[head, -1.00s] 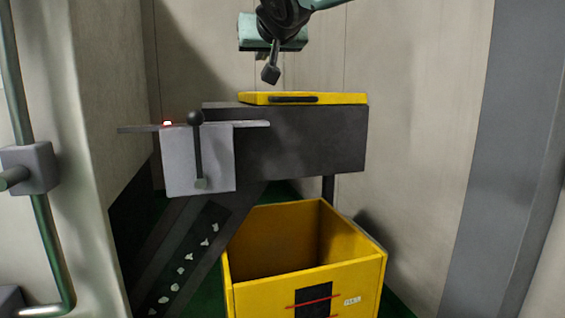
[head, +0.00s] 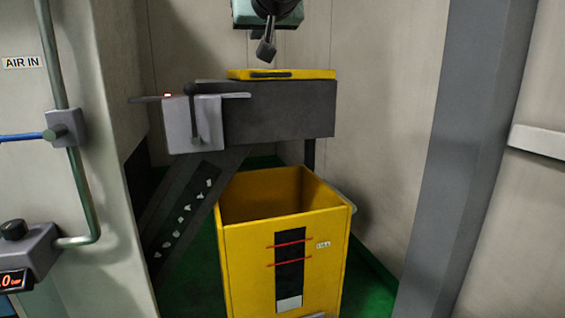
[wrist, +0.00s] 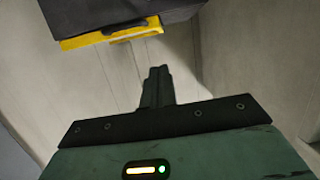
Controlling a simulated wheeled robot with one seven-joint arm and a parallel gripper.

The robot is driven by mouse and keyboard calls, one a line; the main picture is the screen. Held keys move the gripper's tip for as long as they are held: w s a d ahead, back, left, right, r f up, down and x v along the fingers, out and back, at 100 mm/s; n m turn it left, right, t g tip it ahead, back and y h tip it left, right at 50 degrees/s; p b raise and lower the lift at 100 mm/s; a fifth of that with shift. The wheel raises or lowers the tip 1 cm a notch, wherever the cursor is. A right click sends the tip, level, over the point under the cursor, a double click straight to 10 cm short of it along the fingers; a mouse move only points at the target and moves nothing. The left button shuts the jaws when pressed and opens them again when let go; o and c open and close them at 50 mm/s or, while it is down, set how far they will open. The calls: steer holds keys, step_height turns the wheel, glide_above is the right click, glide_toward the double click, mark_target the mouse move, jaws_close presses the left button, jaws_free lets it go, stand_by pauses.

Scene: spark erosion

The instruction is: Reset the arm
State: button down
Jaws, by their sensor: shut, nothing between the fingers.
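My gripper (head: 266,51) hangs at the top of the head view, its fingers together and empty, pointing down. It is above the yellow lid (head: 300,74) of a dark grey box (head: 275,110), with a small gap in the picture. In the wrist view my gripper (wrist: 157,72) also shows shut, with nothing between the fingers. The yellow lid (wrist: 85,38) and the dark box (wrist: 120,12) are at the top of that view, apart from the fingertips. Most of my arm is out of view.
A grey block with a black lever (head: 194,118) is at the dark box's left. An open yellow bin (head: 240,262) stands below on the green floor (head: 375,290). A pipe with a valve (head: 66,128) is at left, a grey pillar (head: 450,130) at right.

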steer(key=s+d+f+g, duration=0.2)
steer(key=s+f, duration=0.1)
steer(key=f, duration=0.4)
steer(key=s+d+f+g+h, duration=0.1)
steer(key=s+d+f+g, duration=0.15)
steer(key=f, duration=0.45)
steer(key=s+d+f+g, duration=0.2)
steer(key=f, duration=0.6)
steer(key=s+d+f+n+g+h, duration=0.1)
steer(key=s+d+f+g, duration=0.25)
steer(key=s+f, duration=0.45)
steer(key=s+d+f+n+g+h, duration=0.15)
steer(key=s+d+f, duration=0.3)
steer(key=s, duration=0.75)
steer(key=s+d+f+n+g+h, duration=0.1)
steer(key=s+d+f+g, duration=0.3)
steer(key=s, duration=0.6)
step_height(320, 180, up, 14)
steer(key=t+p, duration=0.1)
steer(key=p, duration=1.4)
steer(key=shift+s+d+r+p, duration=0.15)
steer(key=shift+s+d+p, duration=0.05)
steer(key=shift+p, duration=0.15)
steer(key=shift+y, duration=0.25)
